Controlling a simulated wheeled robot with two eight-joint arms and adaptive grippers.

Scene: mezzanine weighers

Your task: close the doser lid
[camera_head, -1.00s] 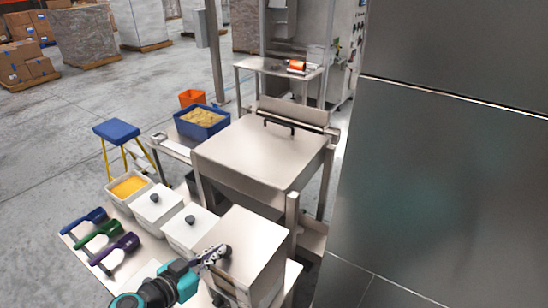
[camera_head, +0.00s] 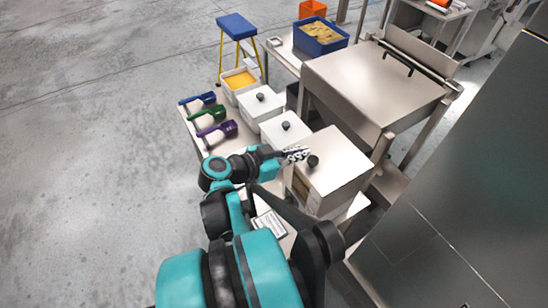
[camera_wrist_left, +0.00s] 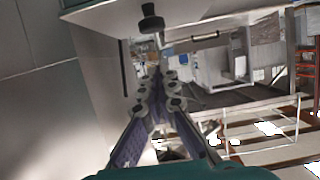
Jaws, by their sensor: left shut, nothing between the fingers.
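A pale steel box (camera_head: 345,160) with a flat top panel and a black knob (camera_head: 312,161) near its left edge stands at the right end of the low bench; I take it as the doser. My left gripper (camera_head: 297,154) is shut and empty, its fingertips close beside the knob; I cannot tell whether they touch. In the left wrist view the closed fingers (camera_wrist_left: 157,95) point ahead, and the knob (camera_wrist_left: 151,22) shows above them against a pale panel (camera_wrist_left: 105,22). Whether the lid is fully down is unclear. My right gripper is not in view.
Two white lidded bins (camera_head: 284,131), an open yellow-filled bin (camera_head: 239,80) and several coloured scoops (camera_head: 215,131) are left of the box. A large steel unit with a black handle (camera_head: 397,60) stands behind. A dark steel wall (camera_head: 470,200) closes the right side. Left floor is free.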

